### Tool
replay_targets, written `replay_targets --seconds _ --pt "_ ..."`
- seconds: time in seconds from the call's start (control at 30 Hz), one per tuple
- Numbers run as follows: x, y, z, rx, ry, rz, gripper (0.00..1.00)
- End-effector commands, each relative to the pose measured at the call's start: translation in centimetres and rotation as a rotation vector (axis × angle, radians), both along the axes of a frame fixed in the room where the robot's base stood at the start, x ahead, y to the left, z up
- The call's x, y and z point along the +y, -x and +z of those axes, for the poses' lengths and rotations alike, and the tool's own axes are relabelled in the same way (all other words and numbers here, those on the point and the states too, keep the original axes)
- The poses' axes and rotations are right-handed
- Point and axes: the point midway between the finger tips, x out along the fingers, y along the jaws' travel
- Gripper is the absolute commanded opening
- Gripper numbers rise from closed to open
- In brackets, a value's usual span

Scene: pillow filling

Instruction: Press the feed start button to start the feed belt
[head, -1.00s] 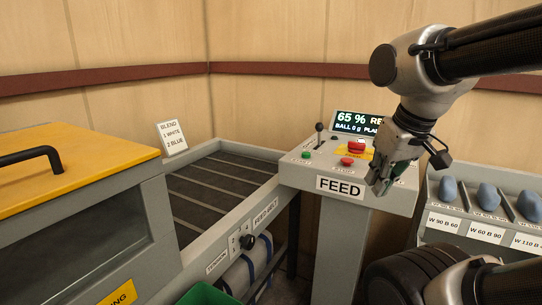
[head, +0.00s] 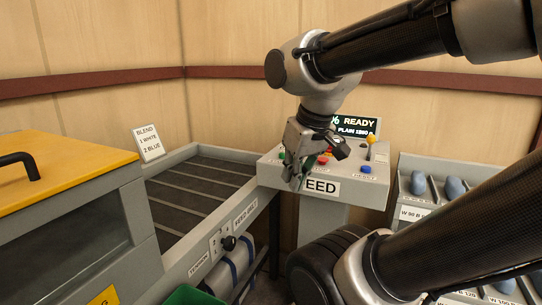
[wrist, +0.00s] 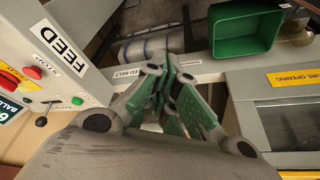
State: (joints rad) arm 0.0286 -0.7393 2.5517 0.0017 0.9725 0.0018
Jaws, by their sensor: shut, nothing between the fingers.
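The grey feed panel (head: 347,172) stands at the right end of the belt, with a FEED label on its front. A green button (head: 282,155) shows at its left side, just left of my gripper. In the wrist view the green button (wrist: 77,101) is left of my fingers, apart from them, and the red stop button (wrist: 33,72) lies farther left. My gripper (head: 295,184) is shut and empty, pointing down at the panel's front edge and covering part of its top. In the wrist view its green-padded fingers (wrist: 166,76) come together. The dark feed belt (head: 195,183) lies left of the panel.
A display (head: 355,124) behind reads READY. A green bin (wrist: 247,28) and yellow-lidded machine (head: 60,165) stand nearby.

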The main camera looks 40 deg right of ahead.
Motion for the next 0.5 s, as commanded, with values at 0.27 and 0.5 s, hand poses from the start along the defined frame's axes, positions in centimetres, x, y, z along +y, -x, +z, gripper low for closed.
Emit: replay_targets --seconds 0.27,0.5 --pt "-1.5 -0.7 -1.5 0.094 -0.007 -0.071 0.0" --pt "-3.3 -3.5 -1.9 0.147 -0.037 -0.165 0.0"
